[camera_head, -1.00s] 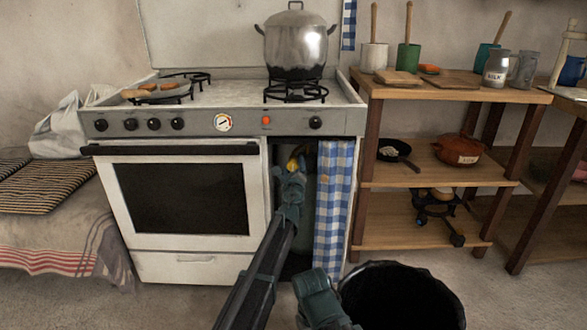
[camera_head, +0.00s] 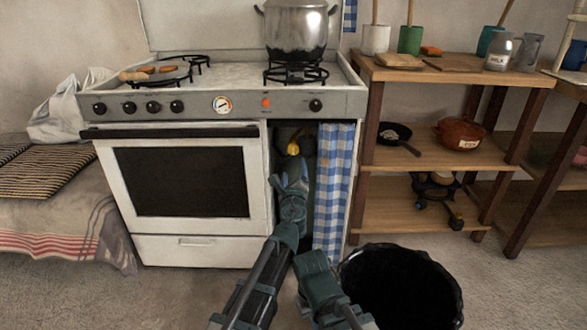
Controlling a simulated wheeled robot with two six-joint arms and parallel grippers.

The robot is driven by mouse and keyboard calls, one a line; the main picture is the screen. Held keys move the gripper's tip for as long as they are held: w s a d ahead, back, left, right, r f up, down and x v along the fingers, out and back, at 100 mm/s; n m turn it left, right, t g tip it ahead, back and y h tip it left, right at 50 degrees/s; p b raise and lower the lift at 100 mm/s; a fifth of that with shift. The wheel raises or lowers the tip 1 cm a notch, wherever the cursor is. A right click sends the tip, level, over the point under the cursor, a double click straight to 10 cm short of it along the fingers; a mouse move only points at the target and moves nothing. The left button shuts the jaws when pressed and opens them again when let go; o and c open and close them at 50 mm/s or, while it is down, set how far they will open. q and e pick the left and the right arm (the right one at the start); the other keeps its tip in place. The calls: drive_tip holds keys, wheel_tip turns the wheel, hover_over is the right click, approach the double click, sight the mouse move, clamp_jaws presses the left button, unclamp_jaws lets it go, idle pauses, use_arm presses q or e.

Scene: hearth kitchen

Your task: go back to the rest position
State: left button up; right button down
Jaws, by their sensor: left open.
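My left gripper (camera_head: 291,168) is open and empty. It is in front of the open compartment at the right of the stove, just below a yellow valve knob (camera_head: 293,148) in the picture. A gap of dark shows between the knob and the gripper, so they look apart. The gas bottle under the knob is mostly hidden by my gripper and the shade. My left arm reaches up from the bottom middle. Another teal link of mine stands beside it, with no right gripper fingers showing.
A white stove (camera_head: 185,250) stands ahead, with a blue checked curtain (camera_head: 333,195) beside the compartment. A steel pot (camera_head: 297,30) is on the stove. A black bin (camera_head: 400,290) stands close at front right. Wooden shelves (camera_head: 430,208) are at right. Floor at front left is clear.

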use_arm(q)
drive_tip(key=s+a+f+n+g+y, duration=0.35)
drive_tip(key=s+a+f+n, duration=0.25)
drive_tip(key=a+n, duration=0.35)
drive_tip(key=s+a+f+n+g+y, duration=0.3)
drive_tip(key=s+a+f+n+g, duration=0.25)
drive_tip(key=a+n, duration=0.35)
drive_tip(key=s+d+f+n+g+h, duration=0.1)
drive_tip(key=s+f+n+g+h, duration=0.3)
drive_tip(key=s, duration=0.6)
drive_tip(key=s+f+n+g+h, duration=0.3)
drive_tip(key=s+f+n+g, duration=0.15)
drive_tip(key=s+f, duration=0.35)
drive_tip(key=s+d+r+m+y+p, duration=0.2)
drive_tip(key=s+d+r+m+p, duration=0.35)
drive_tip(key=d+r+p, duration=0.7)
wheel_tip(320, 180, up, 39)
drive_tip(key=s+a+n+p, duration=0.1)
drive_tip(key=n+p, duration=0.1)
drive_tip(key=p, duration=3.5)
drive_tip(key=shift+r+g+p, duration=0.15)
drive_tip(key=shift+g+p, duration=0.15)
drive_tip(key=shift+g, duration=0.05)
drive_tip(key=shift+s, duration=0.1)
